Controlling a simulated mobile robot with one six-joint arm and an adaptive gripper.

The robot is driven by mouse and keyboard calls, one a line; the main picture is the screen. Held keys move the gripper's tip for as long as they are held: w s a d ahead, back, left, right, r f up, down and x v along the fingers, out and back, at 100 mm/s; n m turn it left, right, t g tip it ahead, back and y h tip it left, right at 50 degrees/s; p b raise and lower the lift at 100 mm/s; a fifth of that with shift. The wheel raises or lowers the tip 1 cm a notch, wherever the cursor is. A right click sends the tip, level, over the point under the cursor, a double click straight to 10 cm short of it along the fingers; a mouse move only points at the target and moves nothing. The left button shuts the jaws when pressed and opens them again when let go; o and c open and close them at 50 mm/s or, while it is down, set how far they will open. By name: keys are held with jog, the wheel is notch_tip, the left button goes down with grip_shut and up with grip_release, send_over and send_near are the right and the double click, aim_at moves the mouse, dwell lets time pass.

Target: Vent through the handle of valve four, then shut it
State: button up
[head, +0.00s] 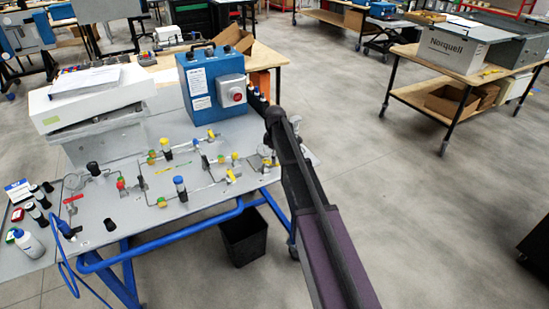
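A grey panel (135,232) on a blue-framed cart carries thin tubing with several small valves and fittings. A red lever handle (73,199) is at the panel's left. I cannot make out my gripper's fingers in this view.
A blue box (212,83) with a red button and a white instrument (93,96) stand at the panel's back. Vials and a white squeeze bottle (28,243) are at the left edge. A black bin (243,237) stands below. Open floor lies to the right.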

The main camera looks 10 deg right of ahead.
jog(key=shift+r+p, duration=5.95)
jog(key=shift+r, duration=0.35)
jog(key=s+f+m+b, duration=0.3)
jog(key=s+m, duration=0.1)
jog(key=s, duration=0.6)
jog(key=s+f+m+b, duration=0.4)
jog(key=s+m, duration=0.1)
jog(key=s, duration=0.6)
jog(key=s+f+m+b, duration=0.4)
jog(key=s, duration=0.6)
jog(key=shift+s+m, duration=0.2)
jog(key=shift+m, duration=0.2)
jog(key=shift+w+d, duration=0.1)
jog(key=w+r+n+p, duration=0.3)
jog(key=w, duration=0.7)
jog(key=w+r+n+p, duration=0.4)
jog(key=w, duration=0.6)
jog(key=w+r+n+p, duration=0.3)
jog(key=w+n, duration=0.1)
jog(key=w, duration=0.6)
jog(key=shift+w+a+r+p, duration=0.3)
jog(key=shift+a+r+p, duration=0.05)
jog(key=shift+r+p, duration=0.05)
jog(key=shift+f, duration=0.2)
notch_tip(320, 180, down, 13)
jog(key=b, duration=1.3)
jog(key=shift+f+b, duration=0.2)
jog(key=shift+b, duration=0.2)
